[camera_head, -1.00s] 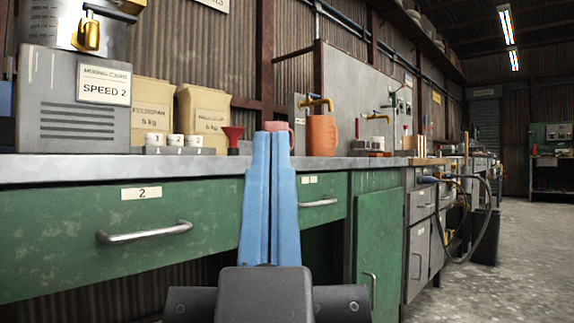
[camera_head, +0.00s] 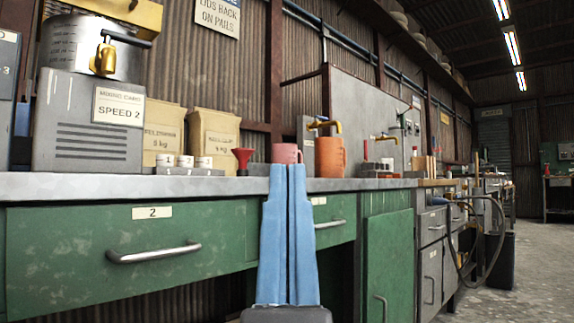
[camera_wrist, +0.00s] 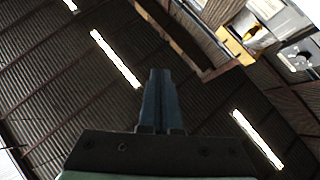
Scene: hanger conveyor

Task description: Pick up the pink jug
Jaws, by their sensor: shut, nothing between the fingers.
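The pink jug (camera_head: 286,153) stands on the workbench top, to the left of an orange jug (camera_head: 330,157). Its lower part is hidden behind my gripper's fingertips in the head view. My gripper (camera_head: 288,168) has two blue fingers that are shut and empty, pointing upward in front of the bench edge. It looks nearer to the camera than the jug, and I cannot tell the gap between them. The wrist view shows the shut fingers (camera_wrist: 160,72) against the roof, with no jug visible there.
The grey benchtop (camera_head: 120,186) has green drawers below. A red funnel (camera_head: 243,158), small white pots (camera_head: 185,161) and paper bags (camera_head: 214,140) stand left of the jugs. A grey mixing machine (camera_head: 90,120) stands at far left. Brass taps (camera_head: 325,125) project near the orange jug.

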